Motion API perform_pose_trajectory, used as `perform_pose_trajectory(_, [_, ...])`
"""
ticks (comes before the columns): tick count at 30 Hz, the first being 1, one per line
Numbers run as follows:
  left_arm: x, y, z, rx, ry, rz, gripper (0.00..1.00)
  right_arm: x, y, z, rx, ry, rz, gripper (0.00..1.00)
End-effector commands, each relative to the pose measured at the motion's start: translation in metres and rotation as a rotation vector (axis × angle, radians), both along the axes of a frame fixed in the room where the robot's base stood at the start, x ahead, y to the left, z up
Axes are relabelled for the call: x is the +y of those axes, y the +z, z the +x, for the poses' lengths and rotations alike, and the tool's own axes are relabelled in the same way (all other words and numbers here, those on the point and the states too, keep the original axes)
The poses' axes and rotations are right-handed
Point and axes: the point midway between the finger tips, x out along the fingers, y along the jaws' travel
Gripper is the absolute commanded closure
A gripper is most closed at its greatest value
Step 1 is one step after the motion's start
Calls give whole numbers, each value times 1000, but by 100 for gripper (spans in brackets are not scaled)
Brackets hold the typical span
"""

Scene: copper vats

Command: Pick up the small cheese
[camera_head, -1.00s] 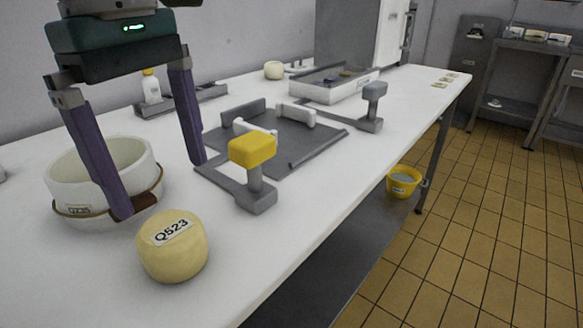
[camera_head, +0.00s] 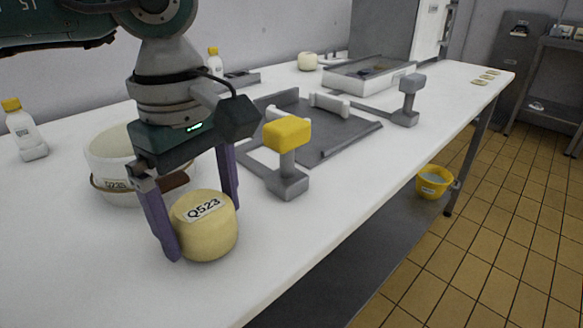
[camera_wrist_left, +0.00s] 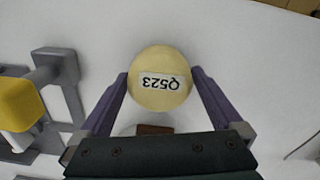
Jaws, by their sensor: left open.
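The small cheese (camera_head: 204,228) is a pale yellow rounded block with a white label reading Q523. It stands on the white table near its front edge. My left gripper (camera_head: 205,222) is open, with its two purple fingers lowered on either side of the cheese. In the left wrist view the cheese (camera_wrist_left: 160,78) lies between the open fingertips (camera_wrist_left: 160,80), its label upside down. I cannot tell whether either finger touches it. My right gripper is not in view.
A grey press frame with a yellow-topped post (camera_head: 287,135) is to the right. A capped bottle (camera_head: 25,130) stands at left. A second pale cheese (camera_head: 307,61) and a tray (camera_head: 365,78) are farther back.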

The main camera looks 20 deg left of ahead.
Motion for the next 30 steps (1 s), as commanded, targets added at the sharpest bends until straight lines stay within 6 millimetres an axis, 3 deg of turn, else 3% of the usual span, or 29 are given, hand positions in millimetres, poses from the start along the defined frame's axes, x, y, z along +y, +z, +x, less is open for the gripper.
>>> perform_pose_trajectory(2, [0, 0, 0, 0, 0, 0, 2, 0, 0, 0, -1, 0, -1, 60])
perform_pose_trajectory(24, [0, 1, 0, -1, 1, -1, 84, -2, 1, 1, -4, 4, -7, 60])
perform_pose_trajectory(30, [0, 2, 0, -1, 1, -1, 84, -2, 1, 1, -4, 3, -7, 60])
